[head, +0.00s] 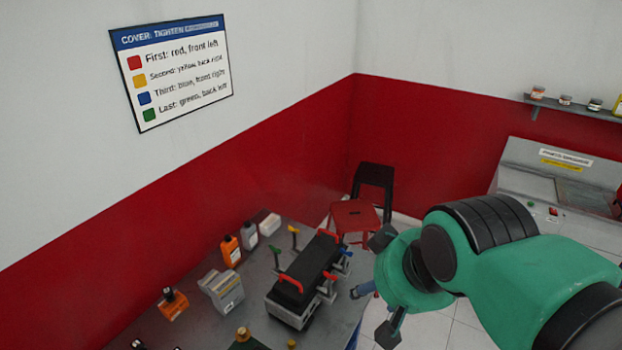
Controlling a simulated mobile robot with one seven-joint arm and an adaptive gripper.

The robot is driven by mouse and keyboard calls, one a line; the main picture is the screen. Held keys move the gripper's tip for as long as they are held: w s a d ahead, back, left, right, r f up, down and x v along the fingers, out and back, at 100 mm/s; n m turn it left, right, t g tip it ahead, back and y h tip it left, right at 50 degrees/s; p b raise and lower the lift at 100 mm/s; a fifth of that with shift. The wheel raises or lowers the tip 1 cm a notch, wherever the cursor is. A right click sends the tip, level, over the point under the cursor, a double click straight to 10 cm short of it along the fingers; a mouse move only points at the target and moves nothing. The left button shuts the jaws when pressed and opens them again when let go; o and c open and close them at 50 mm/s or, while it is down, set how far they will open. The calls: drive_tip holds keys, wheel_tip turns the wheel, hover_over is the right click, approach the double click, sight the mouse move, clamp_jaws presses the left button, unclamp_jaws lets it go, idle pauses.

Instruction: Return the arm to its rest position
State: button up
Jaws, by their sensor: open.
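My green and black arm reaches in from the lower right in the head view. My gripper (383,286) is open, with its two dark fingertips spread wide apart. It is just right of the engine trainer (292,314) and the table edge. A small blue-grey piece (362,290) shows between the fingertips; I cannot tell what it is part of. The trainer has a black cover (308,268) with red handles, and coloured knobs stand around it. Part of the trainer's right side is close to or behind my gripper.
The grey table (240,318) holds an orange bottle (231,252), a grey bottle (249,236), a bin (222,290) and an orange-and-black item (172,304). A red and black chair (354,214) stands behind. A grey bench (540,190) and a shelf (575,107) are at right.

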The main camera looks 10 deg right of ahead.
wheel_tip(320, 180, down, 10)
drive_tip(key=b, duration=0.9)
